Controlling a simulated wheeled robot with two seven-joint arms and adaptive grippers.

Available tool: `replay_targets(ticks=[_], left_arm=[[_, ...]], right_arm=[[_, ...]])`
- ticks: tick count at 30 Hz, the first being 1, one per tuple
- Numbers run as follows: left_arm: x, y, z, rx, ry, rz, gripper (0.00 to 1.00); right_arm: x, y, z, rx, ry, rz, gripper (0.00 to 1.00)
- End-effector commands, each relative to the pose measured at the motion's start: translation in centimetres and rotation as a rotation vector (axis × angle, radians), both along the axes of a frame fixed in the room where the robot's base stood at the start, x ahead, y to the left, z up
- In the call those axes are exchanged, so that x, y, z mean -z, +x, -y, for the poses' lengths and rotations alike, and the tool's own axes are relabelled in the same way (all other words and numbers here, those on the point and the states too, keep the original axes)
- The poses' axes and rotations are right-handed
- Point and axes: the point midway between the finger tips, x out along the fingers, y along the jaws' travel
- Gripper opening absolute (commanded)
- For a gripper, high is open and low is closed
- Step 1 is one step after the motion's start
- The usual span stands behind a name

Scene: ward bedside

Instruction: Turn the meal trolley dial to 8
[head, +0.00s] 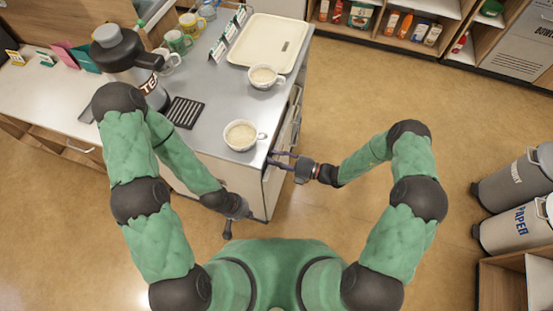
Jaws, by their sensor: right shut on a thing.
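The meal trolley (212,132) has a grey top and pale sides, and stands left of centre. My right gripper (278,160) reaches in from the right to the trolley's right side, near its front corner. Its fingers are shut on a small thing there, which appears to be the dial. The dial's face, numbers and pointer are too small or hidden to read. My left gripper (229,232) hangs low by the trolley's front corner, apart from the dial. Its fingers are too small to tell open from shut.
Two filled cups, one near (240,135) and one far (265,77), stand on the trolley near its right edge. A cream tray (288,30), mugs (178,42) and a large flask (125,55) are also there. Grey bins (515,182) stand right. Floor between is clear.

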Motion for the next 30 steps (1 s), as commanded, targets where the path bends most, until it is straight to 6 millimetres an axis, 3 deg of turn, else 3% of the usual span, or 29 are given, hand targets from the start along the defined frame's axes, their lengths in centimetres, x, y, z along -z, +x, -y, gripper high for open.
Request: replay_targets(ticks=[17, 18, 20, 30], left_arm=[[-0.04, 0.00, 0.00, 0.000, 0.000, 0.000, 0.00], [-0.04, 0.00, 0.00, 0.000, 0.000, 0.000, 0.00], [-0.04, 0.00, 0.00, 0.000, 0.000, 0.000, 0.00], [-0.03, 0.01, 0.00, 0.000, 0.000, 0.000, 0.00]], right_arm=[[-0.11, 0.54, 0.30, 0.010, 0.007, -0.026, 0.04], [-0.11, 0.54, 0.31, 0.010, 0.007, -0.026, 0.42], [-0.09, 0.53, 0.30, 0.010, 0.007, -0.026, 0.59], [0.01, 0.16, 0.17, 0.004, 0.009, -0.031, 0.60]])
